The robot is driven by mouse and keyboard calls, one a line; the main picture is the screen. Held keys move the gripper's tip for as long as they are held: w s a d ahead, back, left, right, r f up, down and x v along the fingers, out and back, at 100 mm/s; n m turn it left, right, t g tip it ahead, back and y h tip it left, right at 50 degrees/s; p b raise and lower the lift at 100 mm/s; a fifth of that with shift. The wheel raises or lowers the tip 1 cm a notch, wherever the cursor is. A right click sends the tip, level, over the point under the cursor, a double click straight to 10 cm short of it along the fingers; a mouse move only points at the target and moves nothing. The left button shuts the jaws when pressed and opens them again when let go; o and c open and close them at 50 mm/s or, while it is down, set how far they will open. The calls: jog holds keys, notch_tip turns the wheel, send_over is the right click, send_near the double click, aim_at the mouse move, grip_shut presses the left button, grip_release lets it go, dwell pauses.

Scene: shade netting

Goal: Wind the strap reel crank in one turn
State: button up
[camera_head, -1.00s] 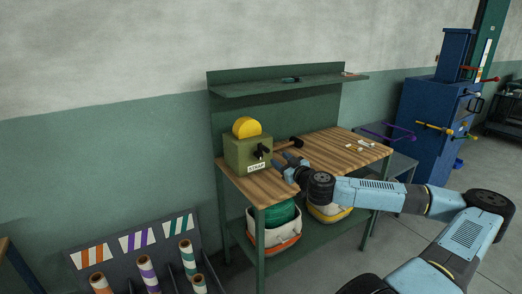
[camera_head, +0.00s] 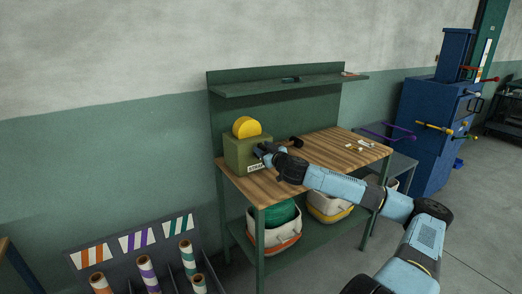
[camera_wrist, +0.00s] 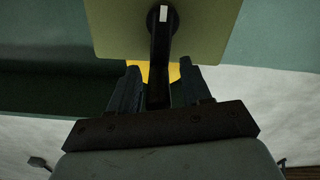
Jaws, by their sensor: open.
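The strap reel is an olive-green box (camera_head: 236,152) with a yellow disc (camera_head: 246,127) on top and a STRAP label on its front. It stands at the left end of the wooden bench top. My gripper (camera_head: 262,151) is at the front face of the box and mostly hides the crank in the head view. In the wrist view the black crank (camera_wrist: 161,45), with a white mark near its end, runs down between the two fingers of my gripper (camera_wrist: 158,76). The fingers are open on either side of it; whether they touch it is unclear.
The wooden bench top (camera_head: 323,160) carries a black-headed tool (camera_head: 296,141) behind my gripper and small pale pieces at the right. A green shelf (camera_head: 310,84) hangs above. Bins with green (camera_head: 280,213) and yellow contents sit below. A rack of rolls (camera_head: 148,271) stands front left.

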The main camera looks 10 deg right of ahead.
jog(key=c, duration=0.8)
jog(key=shift+a, duration=0.5)
jog(key=shift+d+f, duration=0.1)
jog(key=shift+d, duration=0.3)
grip_shut()
jog(key=shift+w+d+m, duration=0.1)
jog(key=shift+d+m, duration=0.4)
jog(key=shift+m, duration=0.2)
jog(key=shift+d, duration=0.1)
